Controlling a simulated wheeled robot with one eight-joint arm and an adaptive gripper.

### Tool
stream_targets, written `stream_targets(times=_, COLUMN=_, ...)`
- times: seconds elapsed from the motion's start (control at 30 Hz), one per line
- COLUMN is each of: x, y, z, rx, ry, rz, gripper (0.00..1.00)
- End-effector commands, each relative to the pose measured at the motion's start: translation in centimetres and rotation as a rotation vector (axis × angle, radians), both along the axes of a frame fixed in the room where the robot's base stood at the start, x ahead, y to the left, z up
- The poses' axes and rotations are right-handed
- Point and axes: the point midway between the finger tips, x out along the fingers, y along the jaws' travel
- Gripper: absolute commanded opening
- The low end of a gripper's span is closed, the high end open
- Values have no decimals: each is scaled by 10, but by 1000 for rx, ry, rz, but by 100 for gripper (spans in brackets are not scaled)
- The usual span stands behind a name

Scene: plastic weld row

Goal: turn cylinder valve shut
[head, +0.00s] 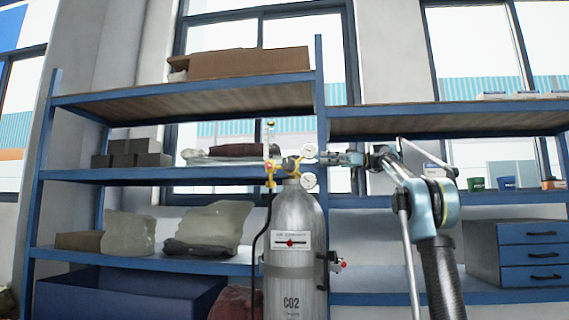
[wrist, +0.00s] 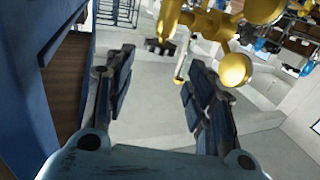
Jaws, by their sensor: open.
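A grey CO2 cylinder (head: 291,240) stands upright in front of the shelf in the head view. Its brass-yellow valve (head: 291,166) is on top, with two round white gauges (head: 308,150) on the right and a red part on the left. My gripper (head: 322,158) reaches in from the right, close beside the valve and gauges. In the wrist view my gripper (wrist: 160,60) is open, with nothing between its fingers. Brass fittings (wrist: 235,70) show ahead of the fingertips and by the right finger. I cannot tell which brass part is the handle, or whether anything touches.
A blue shelf (head: 180,90) behind holds a cardboard box (head: 250,62), wrapped bags (head: 128,234) and a blue bin (head: 130,296). A blue drawer unit (head: 530,254) stands at right. A black hose (head: 257,240) hangs left of the cylinder.

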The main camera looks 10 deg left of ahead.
Motion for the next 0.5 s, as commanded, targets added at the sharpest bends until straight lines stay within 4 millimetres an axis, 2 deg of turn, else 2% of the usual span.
stream_targets(times=0.5, x=-37, y=87, z=0, rx=-2, ry=1, rz=9, gripper=50)
